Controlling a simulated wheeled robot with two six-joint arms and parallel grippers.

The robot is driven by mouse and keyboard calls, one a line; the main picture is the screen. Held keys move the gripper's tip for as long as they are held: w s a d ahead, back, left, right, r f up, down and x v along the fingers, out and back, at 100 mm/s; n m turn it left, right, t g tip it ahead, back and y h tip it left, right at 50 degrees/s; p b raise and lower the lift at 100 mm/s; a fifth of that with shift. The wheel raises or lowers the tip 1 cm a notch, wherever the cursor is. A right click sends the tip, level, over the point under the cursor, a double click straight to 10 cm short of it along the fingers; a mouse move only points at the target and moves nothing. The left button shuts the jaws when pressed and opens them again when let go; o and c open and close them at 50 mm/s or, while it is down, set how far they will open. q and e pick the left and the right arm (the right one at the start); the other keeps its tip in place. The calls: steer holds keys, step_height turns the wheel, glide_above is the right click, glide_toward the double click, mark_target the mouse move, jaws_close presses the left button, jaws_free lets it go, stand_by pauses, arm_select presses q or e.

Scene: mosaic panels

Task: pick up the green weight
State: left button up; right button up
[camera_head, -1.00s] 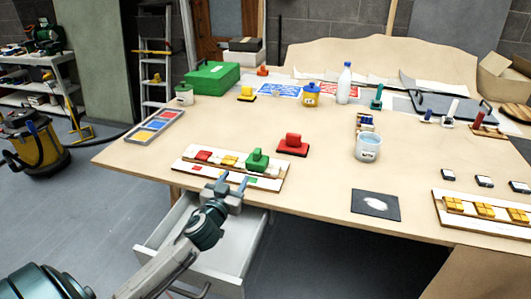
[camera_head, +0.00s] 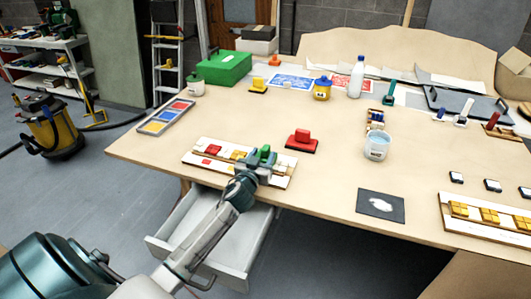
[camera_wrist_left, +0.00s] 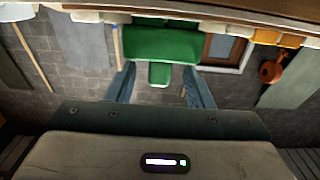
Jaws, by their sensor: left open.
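The green weight (camera_head: 264,152) sits on the right part of the white mosaic panel (camera_head: 205,161) near the table's front edge. In the head view my left gripper (camera_head: 262,160) is right at it and hides part of it. In the left wrist view the green weight (camera_wrist_left: 160,44) is a wide block with a narrower handle pointing between the fingers. My left gripper (camera_wrist_left: 159,72) is open, one finger on each side of the handle, with gaps showing. My right gripper is not in view.
A red weight (camera_head: 302,141) stands just right of the panel. Yellow tiles lie on the panel beside the green weight. A cup of water (camera_head: 377,146) and a dark square (camera_head: 380,206) are further right. An open drawer (camera_head: 225,240) juts out below the table edge.

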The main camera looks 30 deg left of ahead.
mark_target(263, 159)
arm_select(q)
steer(key=shift+w+a+f, duration=0.1)
steer(key=shift+w, duration=0.35)
steer(key=shift+s, duration=0.1)
jaws_close()
steer(key=shift+r, duration=0.2)
steer(key=shift+r, duration=1.45)
steer(key=a+r+b+v, duration=0.1)
steer(key=b+v, duration=0.4)
steer(key=v, duration=1)
steer(key=shift+s+a+r+b, duration=0.3)
steer(key=shift+s+r, duration=0.05)
steer(key=shift+s, duration=0.3)
